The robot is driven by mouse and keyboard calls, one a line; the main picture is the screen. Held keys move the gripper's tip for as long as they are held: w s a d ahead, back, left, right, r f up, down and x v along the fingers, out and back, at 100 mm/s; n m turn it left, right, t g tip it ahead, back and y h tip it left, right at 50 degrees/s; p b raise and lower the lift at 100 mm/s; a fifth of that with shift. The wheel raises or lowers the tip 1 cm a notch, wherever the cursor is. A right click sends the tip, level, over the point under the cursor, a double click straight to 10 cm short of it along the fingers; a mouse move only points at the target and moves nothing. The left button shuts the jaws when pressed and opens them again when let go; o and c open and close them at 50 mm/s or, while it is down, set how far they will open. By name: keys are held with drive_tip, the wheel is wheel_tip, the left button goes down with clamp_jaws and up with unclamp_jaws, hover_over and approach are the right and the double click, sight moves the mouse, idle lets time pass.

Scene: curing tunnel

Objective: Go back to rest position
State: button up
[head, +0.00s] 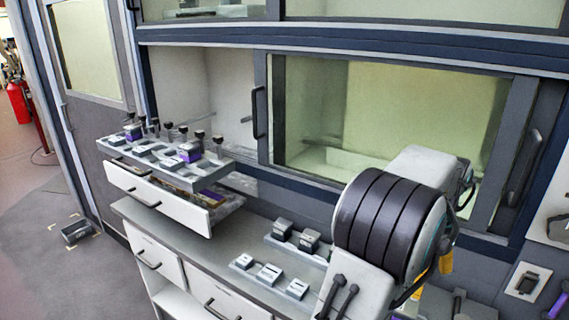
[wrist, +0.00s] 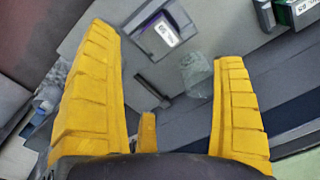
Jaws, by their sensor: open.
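Beyond the fingertips is a grey and purple block with a white label (wrist: 165,32), apart from the fingers. A clear, glass-like piece (wrist: 195,73) shows near the right finger. In the head view my arm is folded at the right, in front of the cabinet. Only small yellow parts of my gripper (head: 446,263) show behind it; its fingertips are hidden there.
An open drawer (head: 158,195) juts out below a tray of blocks (head: 170,168). A grey counter (head: 190,246) holds several small blocks. A sliding glass window (head: 390,115) stands behind my arm. A grey box (head: 76,231) lies on the floor; the floor around it is clear.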

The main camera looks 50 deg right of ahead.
drive_tip(key=f+n, duration=0.1)
drive_tip(key=f, duration=0.1)
drive_tip(key=a+f+n, duration=0.1)
drive_tip(key=f, duration=0.1)
drive_tip(key=w+a+n, duration=0.7)
drive_tip(key=w+a, duration=0.6)
drive_tip(key=a, duration=0.4)
drive_tip(key=w+a+r+n+t, duration=0.2)
drive_tip(key=w+a+n, duration=0.2)
drive_tip(key=a, duration=0.6)
drive_tip(key=w+a+r+n+t, duration=0.2)
drive_tip(key=w+a+n, duration=0.2)
drive_tip(key=a+n, duration=0.4)
drive_tip(key=shift+a+n, duration=0.4)
drive_tip(key=shift+a, duration=1.25)
